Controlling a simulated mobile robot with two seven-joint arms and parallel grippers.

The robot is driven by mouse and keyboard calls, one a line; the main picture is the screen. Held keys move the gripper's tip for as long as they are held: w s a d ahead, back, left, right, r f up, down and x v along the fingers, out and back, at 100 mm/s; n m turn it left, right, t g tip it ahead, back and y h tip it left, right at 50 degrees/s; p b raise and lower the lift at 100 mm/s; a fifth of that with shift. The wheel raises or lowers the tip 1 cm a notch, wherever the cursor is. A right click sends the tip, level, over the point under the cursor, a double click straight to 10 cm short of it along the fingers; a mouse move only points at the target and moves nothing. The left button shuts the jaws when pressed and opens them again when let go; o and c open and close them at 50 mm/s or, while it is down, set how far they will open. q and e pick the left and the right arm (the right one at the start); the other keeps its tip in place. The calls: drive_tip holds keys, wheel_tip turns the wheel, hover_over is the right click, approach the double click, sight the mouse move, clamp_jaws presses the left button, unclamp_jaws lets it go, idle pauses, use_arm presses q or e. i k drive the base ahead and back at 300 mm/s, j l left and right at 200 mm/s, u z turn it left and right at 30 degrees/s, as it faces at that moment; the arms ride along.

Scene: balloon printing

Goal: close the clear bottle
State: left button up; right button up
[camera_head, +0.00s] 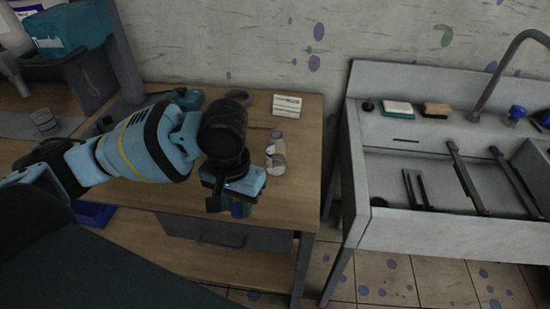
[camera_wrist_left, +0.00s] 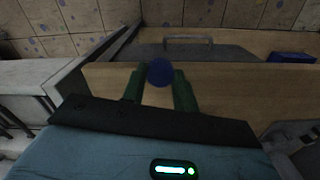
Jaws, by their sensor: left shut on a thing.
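The clear bottle (camera_head: 276,158) stands upright on the wooden table, with a blue patch on its side. Its top looks pale, and I cannot tell what covers it. My left gripper (camera_head: 238,208) is just left of the bottle and nearer the table's front edge, pointing down, apart from it. In the left wrist view the green fingers of my left gripper (camera_wrist_left: 160,84) are shut on a round blue cap (camera_wrist_left: 160,72). The bottle is not visible in the left wrist view. My right gripper is in neither view.
A clear cup (camera_head: 45,122) stands far left. A sink (camera_head: 395,232) is to the right, beyond a gap.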

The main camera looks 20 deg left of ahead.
sight(276, 150)
drive_tip(key=j+z, duration=0.2)
drive_tip(key=j, duration=0.25)
drive_tip(key=k+j+z, duration=0.15)
drive_tip(key=j, duration=0.25)
drive_tip(key=k+j+z, duration=0.2)
drive_tip(key=j, duration=0.25)
drive_tip(key=k+j+z, duration=0.2)
drive_tip(key=j, duration=0.2)
drive_tip(key=i, duration=0.1)
